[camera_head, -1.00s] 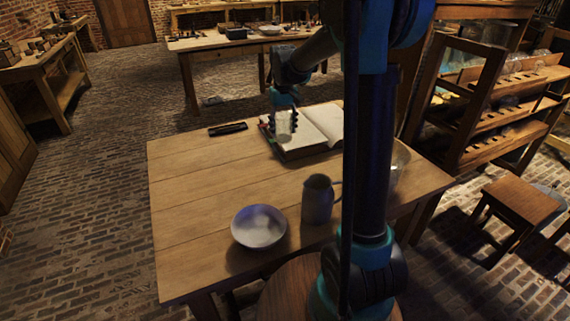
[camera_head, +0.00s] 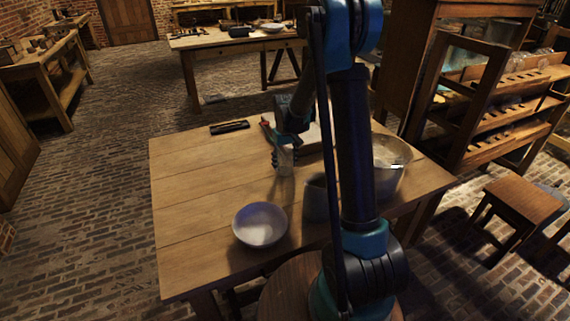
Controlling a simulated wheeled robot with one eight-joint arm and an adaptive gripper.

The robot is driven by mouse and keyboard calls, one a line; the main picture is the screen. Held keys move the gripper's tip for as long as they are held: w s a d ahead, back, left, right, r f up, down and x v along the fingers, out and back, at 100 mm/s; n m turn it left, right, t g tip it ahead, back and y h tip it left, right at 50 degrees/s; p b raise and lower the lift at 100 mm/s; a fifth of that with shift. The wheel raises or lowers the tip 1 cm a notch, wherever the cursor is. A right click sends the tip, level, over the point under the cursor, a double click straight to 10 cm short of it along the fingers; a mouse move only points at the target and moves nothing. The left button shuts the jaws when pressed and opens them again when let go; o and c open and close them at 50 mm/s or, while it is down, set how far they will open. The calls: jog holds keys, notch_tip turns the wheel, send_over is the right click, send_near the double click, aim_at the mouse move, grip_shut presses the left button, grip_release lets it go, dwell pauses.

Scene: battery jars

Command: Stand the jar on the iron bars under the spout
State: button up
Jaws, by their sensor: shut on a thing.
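My gripper (camera_head: 284,156) is shut on a small pale glass jar (camera_head: 286,163). The jar looks upright and hangs over the middle of the wooden table (camera_head: 205,180), in front of the open book. I cannot tell its exact height above the wood. A large clear glass basin (camera_head: 404,158) stands at the table's right side, partly behind my arm. A bright glint shows in it. I cannot make out iron bars or a spout; they may be hidden by my arm.
A grey jug (camera_head: 316,200) is partly covered by my arm. A white bowl (camera_head: 260,224) stands near the front edge. The open book (camera_head: 312,137) and a dark narrow object (camera_head: 229,127) lie at the back. The table's left part is clear.

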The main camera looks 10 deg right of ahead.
jog(key=shift+f, duration=0.25)
jog(key=o, duration=1.2)
jog(key=shift+o, duration=0.2)
jog(key=shift+r, duration=0.1)
